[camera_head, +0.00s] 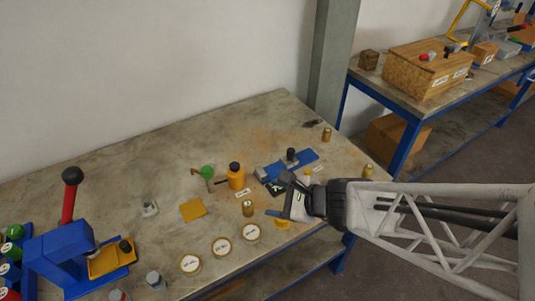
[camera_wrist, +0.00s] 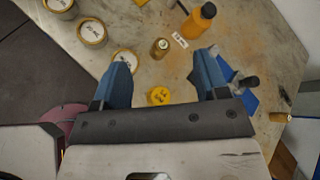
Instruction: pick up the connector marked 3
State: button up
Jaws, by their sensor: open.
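My gripper (camera_head: 285,207) is open above the front right of the workbench. In the wrist view its two blue fingers (camera_wrist: 164,62) are spread apart with nothing held. A brass cylindrical fitting (camera_head: 247,208) stands just left of the gripper; in the wrist view it (camera_wrist: 161,45) is just beyond the gap between the fingertips. A round yellow piece (camera_wrist: 159,96) with dark marking lies below, between the fingers, partly hidden in the head view (camera_head: 281,223). More brass fittings stand at the right (camera_head: 327,134) and near the bench's right edge (camera_head: 368,171). I cannot read a 3 on any.
Round white-topped labelled pieces (camera_head: 221,246) line the front edge. An orange bottle (camera_head: 235,176) and a blue fixture (camera_head: 290,162) stand behind the gripper. A blue press with a red lever (camera_head: 68,205) is at left. The back left bench (camera_head: 120,175) is clear.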

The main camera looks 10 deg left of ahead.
aim_at(250, 205)
jog(key=a+f+m+t, duration=0.1)
jog(key=f+m, duration=0.1)
jog(key=f, duration=0.1)
jog(key=w+a+f+m+t, duration=0.1)
jog(key=f+m, duration=0.2)
jog(key=a+f+m, duration=0.1)
jog(key=f+m, duration=0.1)
jog(key=f, duration=0.1)
jog(key=shift+w+a+f+m+t, duration=0.15)
jog(key=shift+w+a+m+t, duration=0.05)
jog(key=shift+w+m+t, duration=0.2)
jog(key=shift+a+f+m+t, duration=0.1)
jog(key=shift+f+m+t, duration=0.2)
jog(key=shift+f+m, duration=0.35)
jog(key=shift+f, duration=0.1)
jog(key=shift+x, duration=1.3)
jog(key=shift+w+a, duration=0.1)
jog(key=shift+w, duration=0.05)
jog(key=shift+x, duration=2.45)
jog(key=c, duration=1.1)
